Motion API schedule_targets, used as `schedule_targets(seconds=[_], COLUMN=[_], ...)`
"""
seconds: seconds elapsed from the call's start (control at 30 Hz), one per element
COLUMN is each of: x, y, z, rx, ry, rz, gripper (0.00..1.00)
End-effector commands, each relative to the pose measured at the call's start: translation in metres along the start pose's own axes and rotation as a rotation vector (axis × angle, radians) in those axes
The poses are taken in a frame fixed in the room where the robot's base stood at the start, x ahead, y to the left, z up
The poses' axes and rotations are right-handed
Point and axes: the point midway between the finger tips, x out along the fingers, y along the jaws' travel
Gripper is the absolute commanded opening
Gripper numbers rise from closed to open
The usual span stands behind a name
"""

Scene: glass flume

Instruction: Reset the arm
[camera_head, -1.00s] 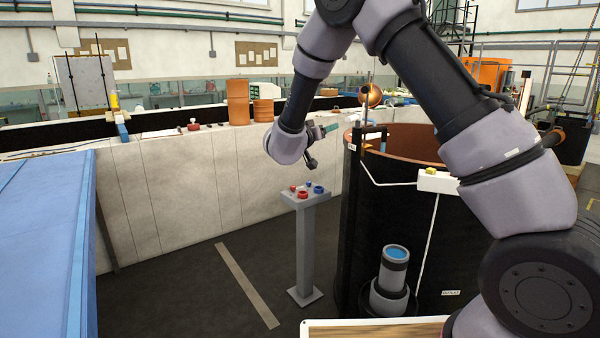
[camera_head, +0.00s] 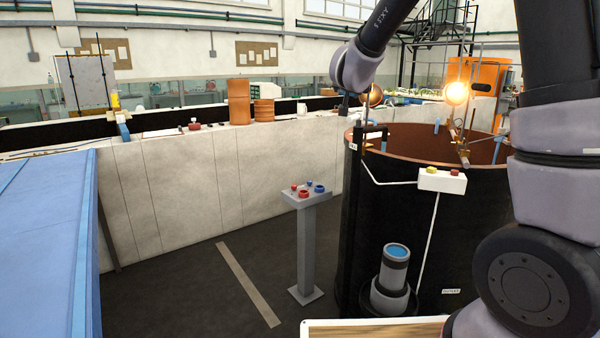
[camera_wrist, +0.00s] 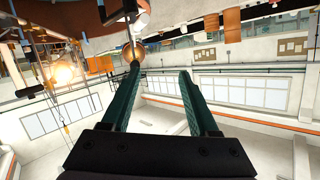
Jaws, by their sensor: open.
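My gripper shows in the wrist view (camera_wrist: 160,95) with its two dark green fingers spread apart and nothing between them. Behind the fingers lie the far wall, windows and ceiling beams, turned upside down. In the head view my arm rises at the right, and its wrist (camera_head: 357,68) hangs near the top centre, above the rim of the black tank. The fingers are hard to make out in the head view.
The black round tank (camera_head: 425,250) has a copper-coloured rim and a white button box (camera_head: 442,181). A grey pedestal (camera_head: 307,245) with red and blue knobs stands beside it. A blue cover (camera_head: 45,240) lies left. Lit lamp (camera_head: 457,93) is above the tank.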

Motion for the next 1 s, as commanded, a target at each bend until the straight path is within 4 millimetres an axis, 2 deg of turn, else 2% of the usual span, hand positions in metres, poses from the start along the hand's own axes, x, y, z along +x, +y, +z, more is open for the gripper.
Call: schedule_targets(seconds=[0.03,0.1,0.27,0.37,0.5,0.6,0.7,0.8,1.0], x=[-0.019,-0.045,-0.117,-0.168,-0.238,-0.28,-0.31,-0.328,-0.337], y=[0.009,0.016,0.042,0.064,0.103,0.13,0.151,0.164,0.17], z=[-0.017,-0.026,-0.031,-0.022,0.004,0.026,0.044,0.056,0.062], rx=[0.04,0.077,0.119,0.125,0.121,0.121,0.125,0.129,0.134], ry=[-0.03,-0.095,-0.254,-0.362,-0.511,-0.598,-0.66,-0.698,-0.72], rz=[-0.045,-0.11,-0.207,-0.226,-0.189,-0.131,-0.072,-0.03,-0.007], gripper=[0.61,0.61,0.61,0.61,0.61,0.61,0.61,0.61,0.61])
